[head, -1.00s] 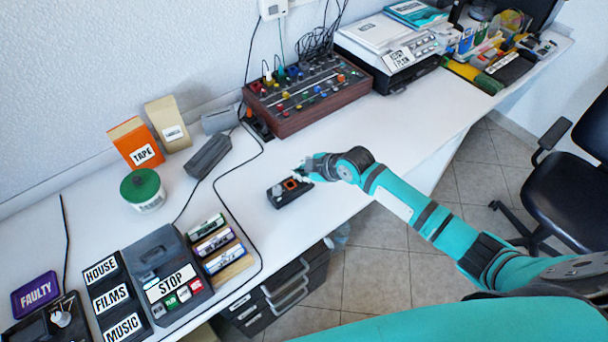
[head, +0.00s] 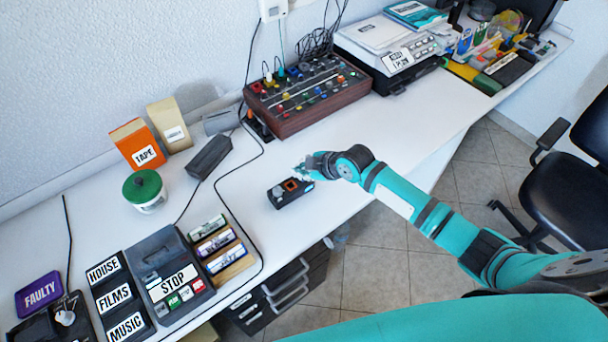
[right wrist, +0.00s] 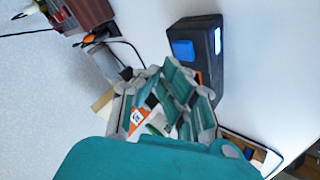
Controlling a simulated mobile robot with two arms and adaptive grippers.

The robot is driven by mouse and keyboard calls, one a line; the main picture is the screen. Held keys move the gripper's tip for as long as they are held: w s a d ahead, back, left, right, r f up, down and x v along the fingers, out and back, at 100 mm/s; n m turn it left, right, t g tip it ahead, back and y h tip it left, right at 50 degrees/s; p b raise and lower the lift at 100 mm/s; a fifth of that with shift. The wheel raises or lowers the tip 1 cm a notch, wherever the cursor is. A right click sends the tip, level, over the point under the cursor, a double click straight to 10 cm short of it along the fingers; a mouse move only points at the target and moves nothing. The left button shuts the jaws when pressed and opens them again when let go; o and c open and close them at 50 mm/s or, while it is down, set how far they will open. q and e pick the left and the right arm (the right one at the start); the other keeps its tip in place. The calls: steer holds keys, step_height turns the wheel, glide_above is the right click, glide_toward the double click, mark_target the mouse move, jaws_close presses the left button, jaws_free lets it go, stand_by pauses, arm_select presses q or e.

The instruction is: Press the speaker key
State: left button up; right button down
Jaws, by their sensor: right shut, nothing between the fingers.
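A small black box (head: 279,198) lies on the white desk near its front edge. Its top has a grey part and an orange-framed square. In the right wrist view the black box (right wrist: 209,62) shows a blue key (right wrist: 183,49), a bright lit strip on its side, and a bit of orange partly hidden behind my fingers. I cannot read which key is the speaker key. My right gripper (head: 303,173) is shut and empty, at the box's far right side by the orange square; its fingers (right wrist: 178,95) also show in the right wrist view. I cannot tell whether they touch. My left gripper is not in view.
A mixer (head: 310,97) with knobs and cables stands behind. A cassette deck (head: 168,262), several tapes, a green-lidded tub (head: 146,190) and a black adapter (head: 209,157) are to the left. A cable runs across the desk. The desk right of the mixer's front is clear.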

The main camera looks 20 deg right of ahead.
step_height(320, 180, up, 6)
steer(key=p, duration=0.5)
stand_by(1.2)
